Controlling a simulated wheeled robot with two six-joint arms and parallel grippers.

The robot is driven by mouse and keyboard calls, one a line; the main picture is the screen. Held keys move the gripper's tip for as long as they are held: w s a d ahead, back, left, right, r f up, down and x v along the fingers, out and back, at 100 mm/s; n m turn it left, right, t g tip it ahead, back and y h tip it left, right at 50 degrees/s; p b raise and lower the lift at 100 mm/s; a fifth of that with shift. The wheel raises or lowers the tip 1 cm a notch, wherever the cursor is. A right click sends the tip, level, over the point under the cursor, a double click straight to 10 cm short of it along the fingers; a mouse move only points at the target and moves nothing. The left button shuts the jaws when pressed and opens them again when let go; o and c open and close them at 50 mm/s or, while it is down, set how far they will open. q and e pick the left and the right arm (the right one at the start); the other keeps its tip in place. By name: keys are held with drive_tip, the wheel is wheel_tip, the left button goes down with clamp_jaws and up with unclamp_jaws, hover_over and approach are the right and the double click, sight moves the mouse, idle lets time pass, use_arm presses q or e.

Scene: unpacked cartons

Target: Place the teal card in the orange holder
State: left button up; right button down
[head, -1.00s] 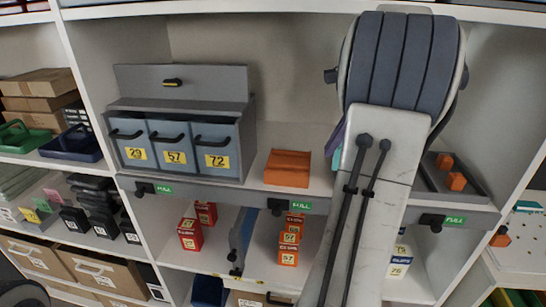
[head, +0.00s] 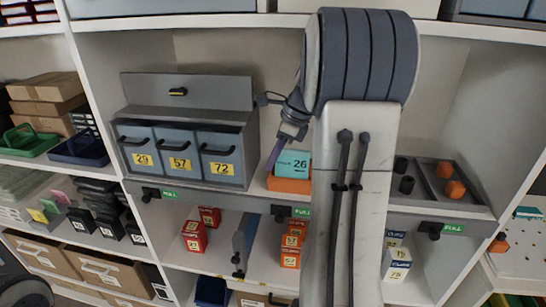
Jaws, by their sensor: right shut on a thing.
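The teal card (head: 293,162), marked 26, stands roughly upright at the orange holder (head: 289,185) on the shelf. Its lower edge meets the top of the holder. I cannot tell whether it sits in the slot or just above or in front of it. My right gripper (head: 284,149) is shut on the card, reaching down from above. A purple finger shows at the card's left side. The holder's right end is hidden behind my right arm. My left gripper is not in view.
A grey unit with blue drawers (head: 181,161), marked 29, 57 and 72, stands left of the holder. A grey tray (head: 423,176) with orange and black pieces lies to the right. Small red and orange boxes (head: 291,250) stand on the shelf below.

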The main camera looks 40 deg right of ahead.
drive_tip(key=shift+f, duration=0.2)
drive_tip(key=c, duration=0.9)
unclamp_jaws()
drive_tip(key=shift+s+d+r, duration=0.1)
drive_tip(key=shift+d+r, duration=0.05)
drive_tip(key=shift+r, duration=0.4)
drive_tip(key=shift+s+d+r+b, duration=0.3)
drive_tip(key=shift+s+d+r, duration=0.4)
drive_tip(key=shift+r, duration=0.2)
drive_tip(key=s+d, duration=0.2)
drive_tip(key=s+d+b, duration=0.1)
drive_tip(key=s+d, duration=0.1)
drive_tip(key=s, duration=0.1)
drive_tip(key=s+d+b, duration=0.1)
drive_tip(key=s+d, duration=0.2)
drive_tip(key=shift+s+r, duration=0.1)
drive_tip(key=shift+s, duration=0.1)
drive_tip(key=shift+s, duration=0.1)
